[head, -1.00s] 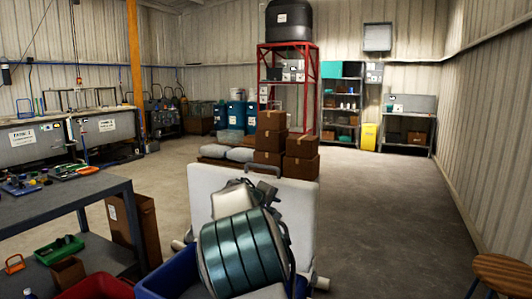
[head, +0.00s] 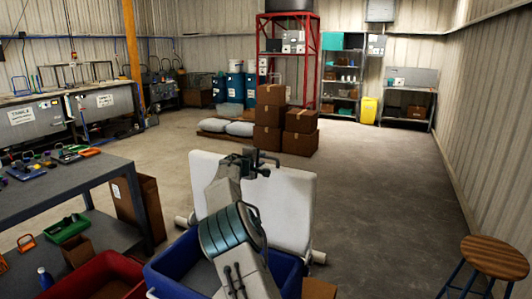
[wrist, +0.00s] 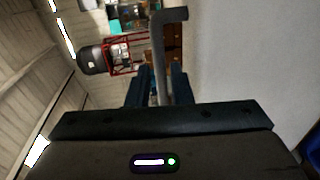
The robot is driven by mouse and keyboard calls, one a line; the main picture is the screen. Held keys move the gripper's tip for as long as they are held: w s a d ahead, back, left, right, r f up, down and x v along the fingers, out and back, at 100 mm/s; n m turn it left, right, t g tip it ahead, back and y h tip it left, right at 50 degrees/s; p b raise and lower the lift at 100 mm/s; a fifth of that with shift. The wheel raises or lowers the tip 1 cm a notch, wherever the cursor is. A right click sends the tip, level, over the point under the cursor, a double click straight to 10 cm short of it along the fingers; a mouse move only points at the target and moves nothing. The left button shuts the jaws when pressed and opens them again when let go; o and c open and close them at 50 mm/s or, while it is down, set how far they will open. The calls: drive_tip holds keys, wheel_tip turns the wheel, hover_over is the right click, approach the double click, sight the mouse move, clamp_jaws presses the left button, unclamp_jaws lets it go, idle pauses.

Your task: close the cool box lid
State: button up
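The cool box lid (head: 290,210) is a white panel standing upright in the head view, seen from its broad side. It also fills the right of the wrist view as a pale surface (wrist: 250,60). A grey bent bar handle (wrist: 158,50) stands out from it in the wrist view. My gripper (head: 264,162) is at the lid's top edge. In the wrist view my gripper's two dark fingers (wrist: 160,88) lie on either side of the bar. Whether they press on it is unclear.
A blue tub (head: 170,272) and a red tub (head: 85,278) stand at the front. A grey workbench (head: 70,190) is at left and a wooden stool (head: 492,257) at right. Cardboard boxes (head: 270,120) are stacked beyond the lid. The floor (head: 385,210) right of the lid is clear.

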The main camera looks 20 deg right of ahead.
sight(265, 158)
drive_tip(key=shift+p+x, duration=1.5)
drive_tip(key=shift+x, duration=1.2)
drive_tip(key=shift+c, duration=0.2)
clamp_jaws()
